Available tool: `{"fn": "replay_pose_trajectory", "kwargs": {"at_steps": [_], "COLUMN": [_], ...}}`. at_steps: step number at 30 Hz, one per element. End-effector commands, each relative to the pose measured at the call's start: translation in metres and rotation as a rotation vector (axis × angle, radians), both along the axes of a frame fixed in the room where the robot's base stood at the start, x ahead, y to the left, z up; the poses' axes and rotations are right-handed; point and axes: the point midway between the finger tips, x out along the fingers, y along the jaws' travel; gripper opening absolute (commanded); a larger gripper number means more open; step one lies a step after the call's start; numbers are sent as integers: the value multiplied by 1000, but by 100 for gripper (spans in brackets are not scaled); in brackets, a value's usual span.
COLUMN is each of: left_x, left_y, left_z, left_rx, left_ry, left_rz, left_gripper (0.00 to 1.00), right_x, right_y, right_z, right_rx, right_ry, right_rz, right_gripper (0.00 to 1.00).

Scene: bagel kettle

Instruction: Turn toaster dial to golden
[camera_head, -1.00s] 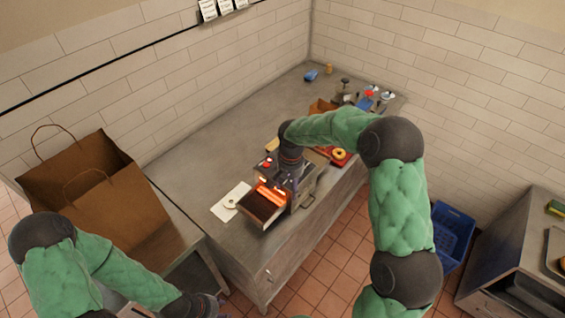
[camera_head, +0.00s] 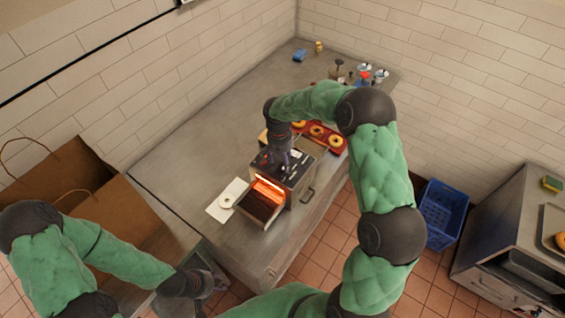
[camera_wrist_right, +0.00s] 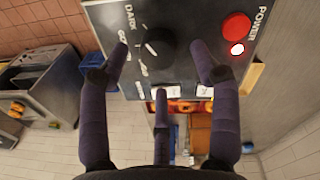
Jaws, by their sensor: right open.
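The toaster (camera_head: 299,180) stands on the steel counter, its front opening glowing orange. Its black dial (camera_wrist_right: 160,44) shows in the right wrist view, with a white mark on its left side. The labels DARK and a partly hidden GOLDEN lie left of it. My right gripper (camera_wrist_right: 159,52) is open over the panel, with fingertips left and right of the dial and a third finger below. Contact with the dial cannot be told. In the head view my right gripper (camera_head: 279,158) is above the toaster. My left gripper (camera_head: 208,284) is low, away from it; its fingers are unclear.
A red POWER button (camera_wrist_right: 236,26) with a lit white spot sits right of the dial. A white board (camera_head: 222,207) with a bagel lies left of the toaster. A red tray (camera_head: 334,147) of bagels is behind it. Paper bags (camera_head: 85,190) stand left. The counter's left part (camera_head: 195,150) is clear.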

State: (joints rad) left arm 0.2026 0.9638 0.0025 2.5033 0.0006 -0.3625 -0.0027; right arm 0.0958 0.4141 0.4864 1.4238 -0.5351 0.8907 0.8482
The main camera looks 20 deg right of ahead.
Motion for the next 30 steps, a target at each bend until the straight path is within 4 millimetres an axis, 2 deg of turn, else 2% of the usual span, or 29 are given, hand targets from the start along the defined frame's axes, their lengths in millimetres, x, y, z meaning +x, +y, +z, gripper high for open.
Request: {"fn": "replay_pose_trajectory", "kwargs": {"at_steps": [6, 18, 24, 30], "left_x": [0, 0, 0, 0], "left_y": [0, 0, 0, 0], "left_z": [4, 4, 4, 4], "left_rx": [0, 0, 0, 0], "left_ry": [0, 0, 0, 0], "left_rz": [0, 0, 0, 0], "left_gripper": [40, 40, 40, 40], "right_x": [-1, -1, -1, -1], "right_y": [-1, -2, -2, -2], "right_z": [-24, -31, -30, -31], "right_rx": [0, 1, 1, 0], "right_ry": [0, -1, -1, -1], "right_rz": [0, 0, 0, 3], "right_gripper": [63, 63, 7, 7]}}
